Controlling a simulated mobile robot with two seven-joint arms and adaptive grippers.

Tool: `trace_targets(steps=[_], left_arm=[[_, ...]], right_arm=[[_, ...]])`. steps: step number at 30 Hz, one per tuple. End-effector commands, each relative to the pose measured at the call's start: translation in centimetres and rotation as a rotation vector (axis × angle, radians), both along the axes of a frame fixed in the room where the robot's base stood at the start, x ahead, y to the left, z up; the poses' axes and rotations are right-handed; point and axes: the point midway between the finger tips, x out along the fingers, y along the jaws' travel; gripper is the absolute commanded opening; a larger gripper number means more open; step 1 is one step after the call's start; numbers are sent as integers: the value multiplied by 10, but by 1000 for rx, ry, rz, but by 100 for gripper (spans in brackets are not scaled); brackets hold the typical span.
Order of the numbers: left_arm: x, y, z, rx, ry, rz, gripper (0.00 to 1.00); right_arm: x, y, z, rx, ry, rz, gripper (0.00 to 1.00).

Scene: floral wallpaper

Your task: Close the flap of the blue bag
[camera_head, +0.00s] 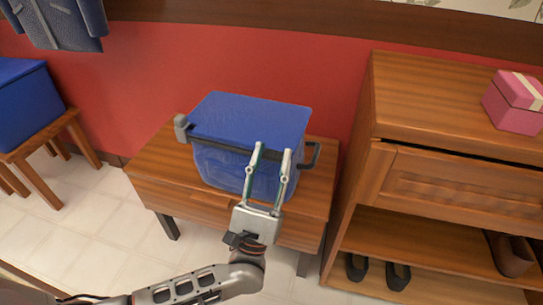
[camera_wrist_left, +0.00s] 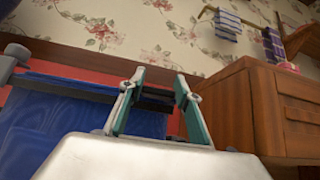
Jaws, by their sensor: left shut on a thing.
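The blue bag (camera_head: 222,166) stands on a low wooden bench. Its flat blue flap (camera_head: 250,116) lies across the top, with a dark bar (camera_head: 222,146) along the front edge. My left gripper (camera_head: 273,150) reaches from the front to the right part of that edge and is shut on it; the exact contact between the fingers is hard to see. In the left wrist view the gripper (camera_wrist_left: 160,76) has the dark edge between its fingers, and the blue bag (camera_wrist_left: 45,130) fills the lower left. My right gripper is not in view.
The wooden bench (camera_head: 160,180) has bare surface left of the bag. A wooden cabinet (camera_head: 430,105) stands close on the right, with a pink box (camera_head: 514,102) on top and shoes (camera_head: 380,271) below. A red wall (camera_head: 230,55) is behind. A stool (camera_head: 45,136) bears a blue box at left.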

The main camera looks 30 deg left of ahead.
Motion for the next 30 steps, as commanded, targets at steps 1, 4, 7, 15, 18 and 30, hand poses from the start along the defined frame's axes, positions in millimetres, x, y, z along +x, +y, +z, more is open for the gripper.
trace_targets(steps=[1, 4, 7, 15, 18, 30], left_arm=[[0, 1, -13, 2, 24, 2, 0], [-1, 1, -14, 1, 27, 2, 0], [-1, 1, -15, 2, 30, 2, 0], [-1, 0, -12, 2, 23, 1, 51], [-1, 0, -10, 2, 20, 1, 51], [-29, -6, -41, 2, 23, 0, 51]], right_arm=[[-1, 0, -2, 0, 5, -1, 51], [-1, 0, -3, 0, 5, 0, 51], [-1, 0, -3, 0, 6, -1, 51], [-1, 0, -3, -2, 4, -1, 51], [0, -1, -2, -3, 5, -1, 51], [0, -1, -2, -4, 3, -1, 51]])
